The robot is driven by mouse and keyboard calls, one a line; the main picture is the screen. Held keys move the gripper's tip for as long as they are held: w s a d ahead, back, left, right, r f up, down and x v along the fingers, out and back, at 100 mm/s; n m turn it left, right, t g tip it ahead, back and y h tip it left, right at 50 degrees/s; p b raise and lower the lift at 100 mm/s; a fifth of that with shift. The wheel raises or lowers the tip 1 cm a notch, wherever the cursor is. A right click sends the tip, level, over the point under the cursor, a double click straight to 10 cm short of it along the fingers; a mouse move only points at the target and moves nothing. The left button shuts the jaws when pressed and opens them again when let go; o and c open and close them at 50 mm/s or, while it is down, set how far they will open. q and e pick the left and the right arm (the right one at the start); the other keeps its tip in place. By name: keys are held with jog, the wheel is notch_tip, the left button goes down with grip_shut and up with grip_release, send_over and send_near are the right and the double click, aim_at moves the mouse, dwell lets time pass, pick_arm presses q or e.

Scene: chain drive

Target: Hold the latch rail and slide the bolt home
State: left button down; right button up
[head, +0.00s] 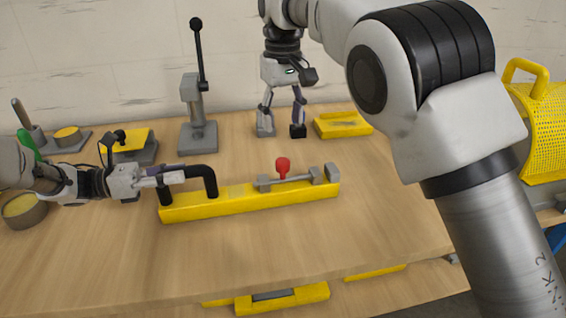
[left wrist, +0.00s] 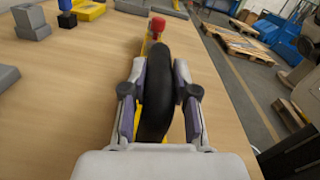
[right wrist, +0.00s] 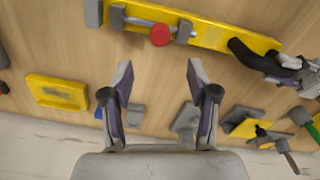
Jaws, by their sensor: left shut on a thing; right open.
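The yellow latch rail (head: 245,205) lies on the wooden table, with a black arched handle (head: 211,180) at its left end. A grey bolt (head: 292,179) with a red knob (head: 283,166) sits in grey brackets on the rail's right part. The knob also shows in the right wrist view (right wrist: 160,35). My left gripper (head: 172,177) is shut on the black handle, which stands between its fingers in the left wrist view (left wrist: 157,90). My right gripper (head: 281,130) is open and empty, above the table behind the rail, apart from the knob.
A grey lever press (head: 198,137) stands behind the rail. A yellow block (head: 342,125) lies right of my right gripper. A yellow perforated bin (head: 545,125) is at the far right. Tins and small tools crowd the left edge. The table in front of the rail is clear.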

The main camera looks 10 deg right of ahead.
aim_at(284, 161)
notch_tip(284, 161, down, 12)
jog(key=shift+r, duration=0.1)
grip_shut()
jog(key=shift+d, duration=0.1)
